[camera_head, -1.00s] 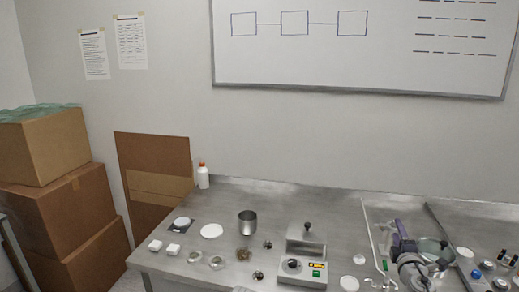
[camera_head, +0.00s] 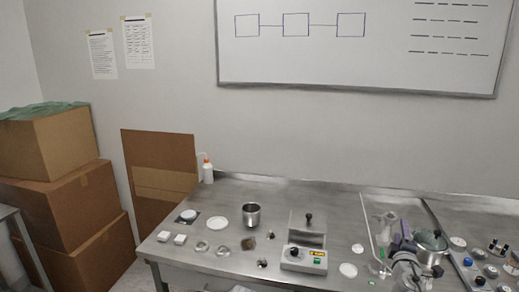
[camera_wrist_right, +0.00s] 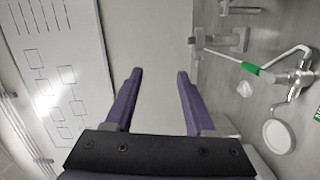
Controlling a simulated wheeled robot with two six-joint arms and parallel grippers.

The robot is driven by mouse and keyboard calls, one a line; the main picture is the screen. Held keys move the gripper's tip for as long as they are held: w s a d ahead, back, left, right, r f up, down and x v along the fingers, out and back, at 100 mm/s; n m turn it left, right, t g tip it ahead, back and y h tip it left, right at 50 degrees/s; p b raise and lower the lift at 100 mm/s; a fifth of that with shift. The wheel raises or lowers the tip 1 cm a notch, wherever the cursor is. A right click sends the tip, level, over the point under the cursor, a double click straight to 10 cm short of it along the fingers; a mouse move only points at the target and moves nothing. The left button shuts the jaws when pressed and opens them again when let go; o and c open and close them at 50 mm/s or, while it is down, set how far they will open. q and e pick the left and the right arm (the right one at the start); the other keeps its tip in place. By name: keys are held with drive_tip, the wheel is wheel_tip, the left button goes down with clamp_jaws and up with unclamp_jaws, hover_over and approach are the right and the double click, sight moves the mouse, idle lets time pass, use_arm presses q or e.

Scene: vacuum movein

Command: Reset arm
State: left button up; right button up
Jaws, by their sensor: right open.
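My right gripper (camera_head: 398,236) shows at the right of the head view, over the metal bench, with purple fingers and a grey arm below it. In the right wrist view, the same gripper (camera_wrist_right: 158,72) has its two purple fingers wide apart. Nothing lies between them except the plain wall behind. Part of the gripper blends with the glassware behind it in the head view. My left gripper is not in view.
On the metal bench (camera_head: 330,205) stand a steel pot (camera_head: 251,215), a device with a black knob (camera_head: 303,258), a white bottle (camera_head: 207,172) and several small dishes. A clear stand and a lidded pot (camera_head: 431,245) are close to my right gripper. Cardboard boxes (camera_head: 75,200) are stacked left.

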drive_tip(key=s+a+f+m+g, duration=0.3)
drive_tip(key=a+f+m+g, duration=0.25)
drive_tip(key=f, duration=0.25)
drive_tip(key=s+a+f+m+g, duration=0.3)
drive_tip(key=a+f+m+g, duration=0.1)
drive_tip(key=f+m, duration=0.25)
drive_tip(key=s+a+f+n+g+y+b, duration=0.1)
drive_tip(key=s+a+f+g+y+b, duration=0.15)
drive_tip(key=s+a+f, duration=0.5)
drive_tip(key=s+a+f+n+g+y+b, duration=0.1)
drive_tip(key=s+a+f+n+g+b, duration=0.2)
drive_tip(key=a, duration=0.8)
drive_tip(key=s+a+f+g+y+b, duration=0.2)
drive_tip(key=s+a+f+b, duration=0.4)
drive_tip(key=a, duration=0.3)
wheel_tip(320, 180, up, 11)
drive_tip(key=p, duration=1.3)
drive_tip(key=shift+p, duration=0.4)
